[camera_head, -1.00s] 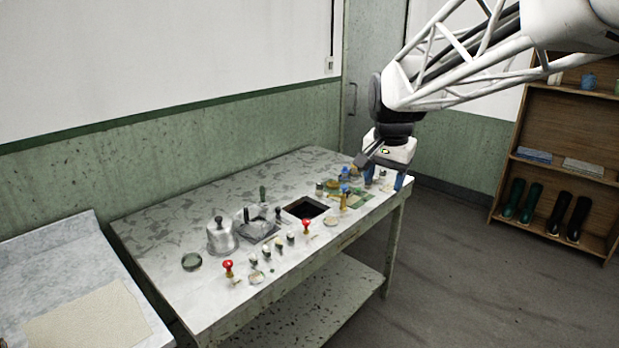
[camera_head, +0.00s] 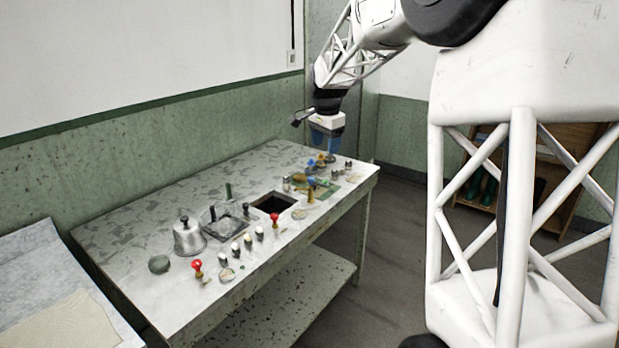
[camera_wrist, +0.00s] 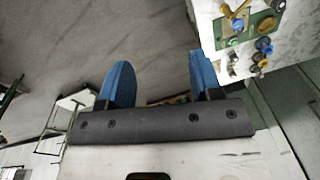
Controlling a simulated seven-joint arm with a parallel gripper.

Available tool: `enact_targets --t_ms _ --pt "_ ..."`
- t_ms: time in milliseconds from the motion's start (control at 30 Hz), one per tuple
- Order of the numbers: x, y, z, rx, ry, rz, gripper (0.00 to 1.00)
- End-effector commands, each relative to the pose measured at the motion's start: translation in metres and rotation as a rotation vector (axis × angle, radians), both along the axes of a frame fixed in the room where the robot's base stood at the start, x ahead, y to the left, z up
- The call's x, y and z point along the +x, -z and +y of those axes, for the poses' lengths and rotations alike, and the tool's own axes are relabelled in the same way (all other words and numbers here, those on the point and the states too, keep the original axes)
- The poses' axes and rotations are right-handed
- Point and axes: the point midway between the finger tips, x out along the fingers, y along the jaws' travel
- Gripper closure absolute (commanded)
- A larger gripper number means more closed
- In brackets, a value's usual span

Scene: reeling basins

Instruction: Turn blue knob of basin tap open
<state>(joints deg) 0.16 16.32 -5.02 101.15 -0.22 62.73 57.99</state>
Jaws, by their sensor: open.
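My gripper (camera_head: 326,148) is open and empty, with its blue fingers pointing down above the far right end of the table. In the wrist view it (camera_wrist: 160,72) has its two blue fingers well apart over the floor. Small blue knobs stand on the table near a green plate: one (camera_head: 311,182) at the front and others (camera_head: 320,158) behind, close below my gripper in the picture. The wrist view shows a blue knob (camera_wrist: 264,45) and another (camera_wrist: 238,26) beside a yellow handle, right of the fingers. I cannot tell which knob belongs to the basin tap.
The table (camera_head: 130,225) has a dark square basin opening (camera_head: 273,203). Red-knobbed fittings (camera_head: 197,267), several small knobs and a metal bell-shaped pot (camera_head: 188,237) stand left of it. A shelf (camera_head: 480,150) is behind my arm. The table's back left is clear.

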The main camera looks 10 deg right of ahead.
Motion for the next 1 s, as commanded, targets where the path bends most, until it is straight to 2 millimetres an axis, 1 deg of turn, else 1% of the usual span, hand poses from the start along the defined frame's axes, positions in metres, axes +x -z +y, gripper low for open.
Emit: enact_targets --t_ms 33,100,367,567,767,1000 --pt "0.012 0.005 0.000 0.001 0.018 0.004 0.41" --pt "0.028 0.011 0.000 0.004 0.049 0.009 0.41" --pt "0.084 0.036 0.001 0.013 0.161 0.025 0.41" --pt "0.126 0.060 0.001 0.018 0.247 0.038 0.41" --pt "0.166 0.086 0.002 0.021 0.333 0.051 0.41" --pt "0.210 0.122 0.002 0.025 0.436 0.065 0.41"
